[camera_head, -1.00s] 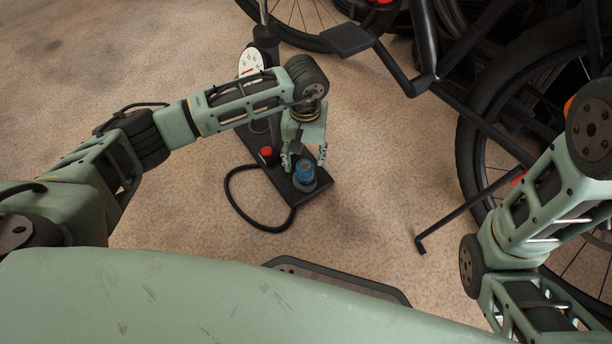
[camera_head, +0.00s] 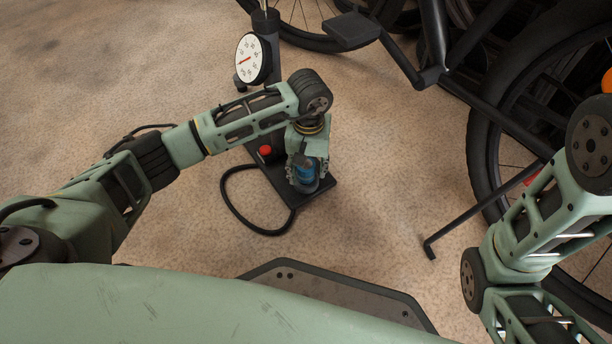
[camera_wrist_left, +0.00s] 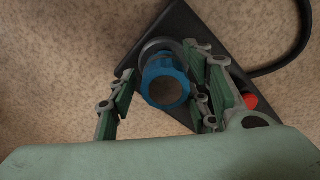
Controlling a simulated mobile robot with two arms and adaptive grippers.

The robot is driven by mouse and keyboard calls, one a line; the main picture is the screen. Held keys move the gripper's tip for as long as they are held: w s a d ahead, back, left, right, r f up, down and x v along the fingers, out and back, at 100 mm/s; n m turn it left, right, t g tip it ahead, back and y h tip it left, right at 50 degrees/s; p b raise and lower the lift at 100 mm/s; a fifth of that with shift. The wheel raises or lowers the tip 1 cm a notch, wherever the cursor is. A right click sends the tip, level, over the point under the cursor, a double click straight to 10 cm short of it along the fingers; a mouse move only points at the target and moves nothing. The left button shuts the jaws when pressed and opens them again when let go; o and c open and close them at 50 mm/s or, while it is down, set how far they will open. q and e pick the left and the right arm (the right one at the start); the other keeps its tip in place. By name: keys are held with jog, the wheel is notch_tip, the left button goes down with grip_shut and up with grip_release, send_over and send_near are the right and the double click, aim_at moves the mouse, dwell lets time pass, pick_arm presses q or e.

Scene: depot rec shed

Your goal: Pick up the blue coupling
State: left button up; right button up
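The blue coupling (camera_head: 305,173) is a ribbed ring-shaped piece with an open top. It sits upright on a round grey seat at the near end of the black pump base (camera_head: 325,187). In the left wrist view the coupling (camera_wrist_left: 166,84) lies between my left gripper's fingers (camera_wrist_left: 160,62). The right-hand finger is very close to it or touching; a gap shows at the left-hand finger. In the head view my left gripper (camera_head: 306,174) is lowered around the coupling, partly hiding it. My right gripper is out of view; only my right arm shows.
A pump with a white dial gauge (camera_head: 253,59) stands behind my left arm. A red knob (camera_head: 265,150) and a black hose (camera_head: 232,205) are beside the coupling. A bicycle wheel (camera_head: 482,165) and a black bar (camera_head: 470,205) are to the right. Bare floor lies between.

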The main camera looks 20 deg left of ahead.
pick_arm(q)
jog(key=c, duration=0.9)
jog(key=shift+c, duration=0.2)
jog(key=shift+r+p, duration=0.75)
jog(key=shift+r, duration=0.05)
notch_tip(320, 180, up, 4)
jog(key=p, duration=0.3)
jog(key=shift+s+a+f, duration=0.15)
jog(key=s+a+r+p, duration=0.4)
jog(key=s+p, duration=0.3)
jog(key=s, duration=0.3)
jog(key=shift+s+a+r+p, duration=0.2)
jog(key=shift+r+p, duration=0.15)
jog(key=shift+r, duration=0.55)
